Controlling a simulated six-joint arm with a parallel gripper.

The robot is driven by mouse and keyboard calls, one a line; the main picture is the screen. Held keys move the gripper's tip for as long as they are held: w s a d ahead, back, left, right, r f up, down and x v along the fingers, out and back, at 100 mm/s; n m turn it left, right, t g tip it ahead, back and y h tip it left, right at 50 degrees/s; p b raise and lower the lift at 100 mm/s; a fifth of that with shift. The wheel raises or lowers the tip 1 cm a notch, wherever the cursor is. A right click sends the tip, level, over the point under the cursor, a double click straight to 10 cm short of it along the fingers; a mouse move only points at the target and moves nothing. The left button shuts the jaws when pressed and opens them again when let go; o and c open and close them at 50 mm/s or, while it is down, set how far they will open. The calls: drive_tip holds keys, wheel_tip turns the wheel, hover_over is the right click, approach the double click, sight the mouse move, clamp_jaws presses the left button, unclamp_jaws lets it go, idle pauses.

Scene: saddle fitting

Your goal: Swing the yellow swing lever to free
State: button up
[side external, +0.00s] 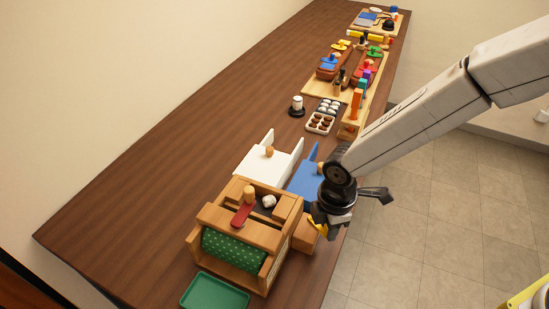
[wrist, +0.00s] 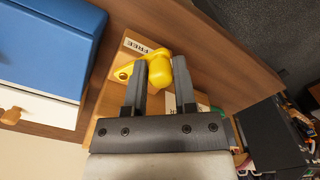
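The yellow swing lever (wrist: 159,77) is on a wooden block (wrist: 108,98) in the wrist view. Its eyelet end lies left of my fingers, and a large rounded yellow part shows past the fingertips. A "FREE" label (wrist: 138,46) shows on the block beside the lever; a second label is mostly hidden behind my right finger. In the side view my gripper (side external: 325,222) hides most of the lever, at the bench's right edge.
A wooden cradle (side external: 232,282) with a green dotted roll stands just left of my gripper. A blue box (side external: 303,181) and a white box (side external: 262,172) stand behind it. A green tray (side external: 215,292) lies in front. The bench's left side is clear.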

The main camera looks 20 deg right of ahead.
drive_tip(key=o, duration=0.3)
drive_tip(key=shift+r, duration=0.15)
drive_tip(key=shift+r, duration=3.8)
drive_tip(key=shift+d, duration=0.1)
drive_tip(key=s+d+m+t, duration=0.1)
drive_tip(key=s+d+m, duration=0.2)
drive_tip(key=d+m, duration=0.5)
drive_tip(key=s+d+m+t, duration=0.1)
drive_tip(key=s+d+m, duration=0.2)
drive_tip(key=d+m, duration=0.5)
drive_tip(key=d, duration=0.7)
drive_tip(key=shift+d+r+m+t, duration=0.3)
drive_tip(key=shift+r, duration=0.1)
